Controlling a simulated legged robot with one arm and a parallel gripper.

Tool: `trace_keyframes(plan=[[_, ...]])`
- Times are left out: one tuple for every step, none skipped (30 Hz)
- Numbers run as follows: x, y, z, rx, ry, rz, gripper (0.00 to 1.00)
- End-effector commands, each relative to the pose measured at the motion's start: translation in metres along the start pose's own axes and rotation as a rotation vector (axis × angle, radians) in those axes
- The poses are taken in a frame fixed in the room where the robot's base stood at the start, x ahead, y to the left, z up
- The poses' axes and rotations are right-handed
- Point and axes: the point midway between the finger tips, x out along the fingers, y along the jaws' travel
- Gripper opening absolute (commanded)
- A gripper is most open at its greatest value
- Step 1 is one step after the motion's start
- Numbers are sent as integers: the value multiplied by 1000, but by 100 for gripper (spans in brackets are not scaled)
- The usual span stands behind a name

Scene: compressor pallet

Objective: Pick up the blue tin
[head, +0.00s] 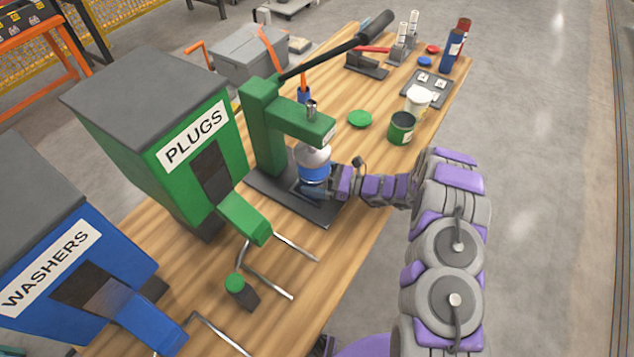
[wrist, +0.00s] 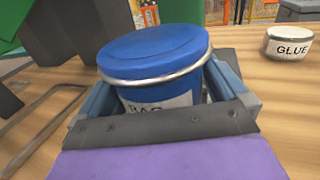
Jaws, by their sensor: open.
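The blue tin (head: 314,173) stands on the dark base of the green press, below the press's silver head, in the head view. In the wrist view the tin (wrist: 155,55) fills the middle, with a blue lid, a silver rim and a partly hidden white label. My gripper (wrist: 162,88) is open, with a finger on each side of the tin. The label's lower part is hidden behind my gripper's body. In the head view my gripper (head: 322,188) reaches in from the right, low at the tin. I cannot tell whether the fingers touch it.
The green press (head: 265,130) has a long black lever. The green plugs dispenser (head: 160,130) and blue washers dispenser (head: 60,270) stand left. A green tin (head: 401,128) and white tin (head: 418,98) stand behind my arm. A glue tin (wrist: 289,43) shows right in the wrist view.

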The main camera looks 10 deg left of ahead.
Motion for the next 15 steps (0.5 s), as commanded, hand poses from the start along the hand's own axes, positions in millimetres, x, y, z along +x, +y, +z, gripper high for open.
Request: trace_keyframes(plan=[[2,0,0,0,1,2,100],[3,0,0,0,1,1,100],[4,0,0,0,2,1,100],[4,0,-1,0,3,1,100],[4,0,-1,0,3,1,100],[4,0,-1,0,3,1,100],[4,0,-1,0,3,1,97],[4,0,-1,0,3,1,94],[2,0,0,0,2,1,90],[2,0,0,0,1,1,88],[2,0,0,0,1,1,85],[1,0,0,0,1,1,81],[0,0,0,0,0,1,78],[-1,0,0,0,-1,0,75],[-2,0,0,0,-2,0,71]])
